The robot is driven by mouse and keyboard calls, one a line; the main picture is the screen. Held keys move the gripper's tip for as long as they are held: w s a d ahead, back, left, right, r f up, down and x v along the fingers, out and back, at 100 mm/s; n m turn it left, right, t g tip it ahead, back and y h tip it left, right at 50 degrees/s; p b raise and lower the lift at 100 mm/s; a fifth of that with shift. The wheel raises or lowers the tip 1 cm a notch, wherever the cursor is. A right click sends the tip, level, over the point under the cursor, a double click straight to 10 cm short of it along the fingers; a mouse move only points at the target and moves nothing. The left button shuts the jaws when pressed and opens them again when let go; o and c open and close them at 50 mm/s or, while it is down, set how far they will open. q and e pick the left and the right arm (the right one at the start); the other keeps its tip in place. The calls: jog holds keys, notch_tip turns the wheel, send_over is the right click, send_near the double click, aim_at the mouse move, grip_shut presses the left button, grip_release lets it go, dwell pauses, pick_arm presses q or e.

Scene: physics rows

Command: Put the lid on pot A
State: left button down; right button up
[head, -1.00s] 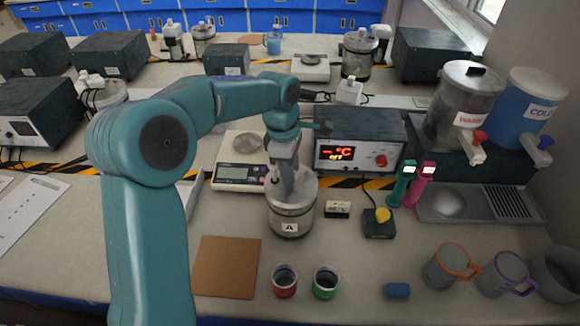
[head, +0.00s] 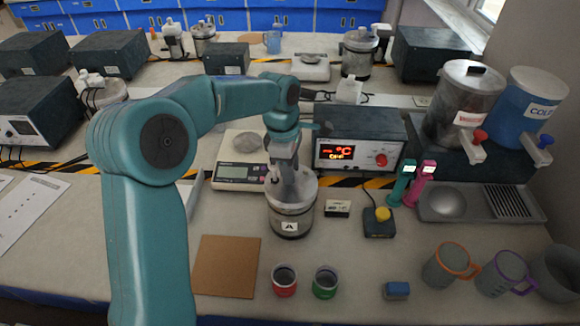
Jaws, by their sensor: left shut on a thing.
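Pot A (head: 291,224) is a metal pot with an "A" label, standing on the bench near the middle of the head view. My left gripper (head: 289,182) points down over the pot's top and is shut on the lid (head: 303,193), of which only a part shows around the fingers. The lid is at the pot's rim; I cannot tell whether it is fully seated or slightly above. The gripper hides the lid's knob. My right gripper is not in view.
A scale (head: 240,175) stands left of the pot and a display box (head: 358,139) behind right. A brown board (head: 226,266), a red cup (head: 284,281) and a green cup (head: 325,283) are in front. Mugs (head: 447,265) stand at right.

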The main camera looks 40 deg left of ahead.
pick_arm(q)
jog(key=shift+f, duration=0.3)
dwell(0.4)
dwell(0.3)
jog(key=c, duration=0.7)
grip_release()
jog(key=shift+r+p, duration=3.2)
jog(key=shift+r, duration=0.85)
